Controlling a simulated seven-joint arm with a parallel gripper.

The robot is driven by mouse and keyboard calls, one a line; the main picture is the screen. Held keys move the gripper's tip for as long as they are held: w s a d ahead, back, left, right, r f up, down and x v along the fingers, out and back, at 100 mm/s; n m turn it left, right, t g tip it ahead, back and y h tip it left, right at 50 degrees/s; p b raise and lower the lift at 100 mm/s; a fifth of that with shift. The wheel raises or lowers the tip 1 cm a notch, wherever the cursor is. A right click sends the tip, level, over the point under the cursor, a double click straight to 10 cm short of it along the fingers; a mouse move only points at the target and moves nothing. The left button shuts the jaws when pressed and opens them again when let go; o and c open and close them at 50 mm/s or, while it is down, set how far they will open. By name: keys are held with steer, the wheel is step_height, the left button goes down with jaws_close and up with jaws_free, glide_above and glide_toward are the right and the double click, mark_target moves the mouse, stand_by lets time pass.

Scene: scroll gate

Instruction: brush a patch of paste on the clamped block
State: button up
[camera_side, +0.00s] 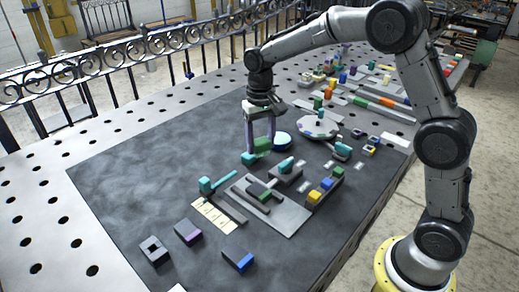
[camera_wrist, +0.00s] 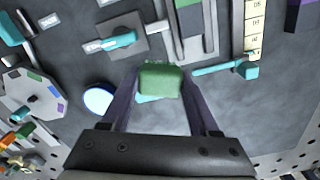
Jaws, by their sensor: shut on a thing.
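My gripper (camera_side: 262,146) points down over the dark mat, shut on a green block-shaped piece (camera_side: 263,145). In the wrist view the green piece (camera_wrist: 160,80) sits between both fingertips, with a teal part (camera_wrist: 148,98) showing below it. I cannot tell whether the teal part is joined to it or whether this is the brush. A round blue dish or disc (camera_side: 283,138) lies just right of the gripper, and left of it in the wrist view (camera_wrist: 98,98). A grey fixture (camera_side: 290,215) with dark bars and a green piece between them stands nearer the camera. No paste patch is discernible there.
A teal-handled piece (camera_side: 217,184) lies beside a pale marked strip (camera_side: 215,216). A round grey turntable (camera_side: 317,124) stands behind. The mat's left side (camera_side: 140,165) is clear.

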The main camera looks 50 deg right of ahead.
steer(key=s+a+r, duration=0.2)
steer(key=s+a, duration=0.2)
steer(key=a, duration=0.5)
steer(key=shift+n, duration=0.4)
steer(key=shift+s+a+f, duration=0.1)
steer(key=shift+f, duration=1.55)
steer(key=shift+s+f, duration=0.1)
steer(key=shift+f, duration=1.5)
steer(key=shift+d+f, duration=0.5)
steer(key=shift+f, duration=0.1)
steer(key=shift+d, duration=2.4)
steer(key=shift+a, duration=2.8)
steer(key=shift+w+a, duration=0.15)
steer(key=shift+w, duration=0.1)
steer(key=shift+s+d, duration=0.1)
steer(key=shift+d, duration=2.9)
steer(key=a, duration=0.5)
steer(key=shift+a, duration=0.35)
steer(key=shift+a+r, duration=0.15)
steer(key=shift+r, duration=0.05)
step_height(320, 180, up, 8)
steer(key=shift+f, duration=0.15)
